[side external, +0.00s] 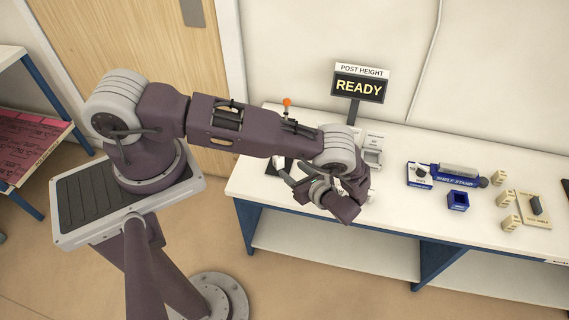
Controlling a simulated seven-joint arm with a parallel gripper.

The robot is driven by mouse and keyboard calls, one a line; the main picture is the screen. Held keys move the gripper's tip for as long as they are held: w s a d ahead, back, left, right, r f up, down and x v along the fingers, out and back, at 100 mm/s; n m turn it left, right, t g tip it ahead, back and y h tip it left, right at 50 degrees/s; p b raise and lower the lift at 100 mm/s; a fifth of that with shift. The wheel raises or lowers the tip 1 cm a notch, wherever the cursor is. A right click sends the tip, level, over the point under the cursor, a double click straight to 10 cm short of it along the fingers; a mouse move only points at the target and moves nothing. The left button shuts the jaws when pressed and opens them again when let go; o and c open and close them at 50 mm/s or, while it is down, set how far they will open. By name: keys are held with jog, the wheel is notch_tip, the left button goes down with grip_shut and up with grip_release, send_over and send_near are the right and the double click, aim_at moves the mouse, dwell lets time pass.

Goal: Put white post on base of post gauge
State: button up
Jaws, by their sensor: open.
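The post gauge's display (358,86) reads "POST HEIGHT" and "READY" and stands on a dark stalk at the back of the white bench. A pale grey fixture (373,153) sits in front of it, partly behind my wrist; I cannot tell whether it is the gauge's base. My gripper (290,182) is over the bench's front left part, with its dark fingers open and nothing visible between them.
On the white bench (403,206), a blue shelf stand holder (456,181), a small blue open box (458,201) and several beige blocks (511,222) lie to the right. An orange-topped item (287,102) shows behind my arm. A rack (28,140) stands far left.

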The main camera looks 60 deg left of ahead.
jog(key=d+r+n+h, duration=0.2)
jog(key=r+n+h, duration=0.15)
jog(key=r, duration=0.75)
jog(key=d+r+n+g+h, duration=0.15)
jog(key=r+n, duration=0.25)
jog(key=r, duration=0.8)
jog(key=d+r+n+t+h, duration=0.1)
jog(key=d+r+n+h, duration=0.25)
jog(key=r, duration=0.75)
jog(key=s+d+r+n+t+h, duration=0.1)
jog(key=s+r+n+t+h, duration=0.1)
jog(key=s+r, duration=0.4)
jog(key=s+d+r+n+t+h, duration=0.1)
jog(key=s+r+n+t+h, duration=0.2)
jog(key=s+r, duration=0.4)
jog(key=s+n+t, duration=0.1)
jog(key=s+n, duration=0.1)
jog(key=s, duration=0.4)
jog(key=shift+s, duration=0.15)
